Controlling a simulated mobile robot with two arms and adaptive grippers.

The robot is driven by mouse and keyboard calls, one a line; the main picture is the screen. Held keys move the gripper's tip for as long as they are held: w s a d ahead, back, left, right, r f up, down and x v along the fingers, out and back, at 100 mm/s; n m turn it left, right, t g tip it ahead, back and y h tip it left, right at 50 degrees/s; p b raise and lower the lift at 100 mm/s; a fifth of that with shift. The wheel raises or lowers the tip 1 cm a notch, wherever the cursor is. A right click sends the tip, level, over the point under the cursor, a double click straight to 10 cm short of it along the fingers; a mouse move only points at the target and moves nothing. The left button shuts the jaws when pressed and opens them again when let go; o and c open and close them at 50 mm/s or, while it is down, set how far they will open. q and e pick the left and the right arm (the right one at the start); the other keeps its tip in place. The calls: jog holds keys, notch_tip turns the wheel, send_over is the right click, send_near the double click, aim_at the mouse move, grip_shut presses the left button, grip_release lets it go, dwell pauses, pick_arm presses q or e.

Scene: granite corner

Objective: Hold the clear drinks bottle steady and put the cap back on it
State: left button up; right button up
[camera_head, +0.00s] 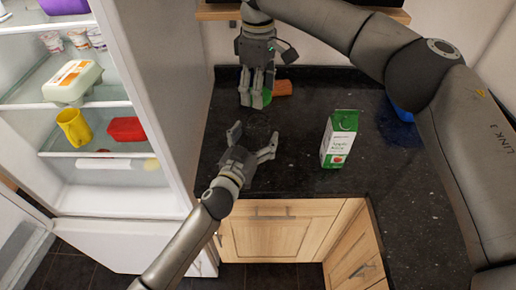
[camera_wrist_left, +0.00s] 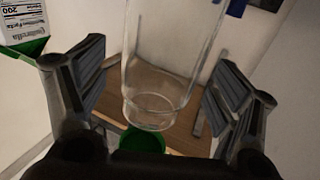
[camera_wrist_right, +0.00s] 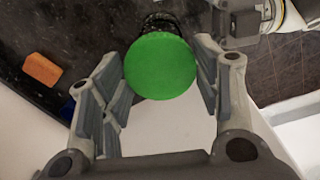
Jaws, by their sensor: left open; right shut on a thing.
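The clear bottle (camera_wrist_left: 165,55) stands between the spread fingers of my left gripper (camera_wrist_left: 150,95), with gaps on both sides. In the head view the left gripper (camera_head: 252,142) is open over the counter, and the bottle is barely visible there. My right gripper (camera_head: 258,98) is shut on the green cap (camera_head: 266,96). The cap's round top (camera_wrist_right: 160,66) faces the camera between the right gripper's fingers (camera_wrist_right: 160,85) in the right wrist view. In the left wrist view the cap (camera_wrist_left: 142,142) shows close by the bottle's mouth. I cannot tell whether they touch.
A green and white carton (camera_head: 340,140) stands on the dark counter (camera_head: 290,180), right of my left gripper. An orange block (camera_head: 282,88) lies beside my right gripper. A blue thing (camera_head: 402,112) is partly hidden by my right arm. An open fridge (camera_head: 110,190) stands at left.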

pick_arm(q)
jog(key=shift+x, duration=0.85)
jog(key=c, duration=1.5)
jog(key=shift+c, duration=0.2)
pick_arm(e)
jog(key=shift+f, duration=2.45)
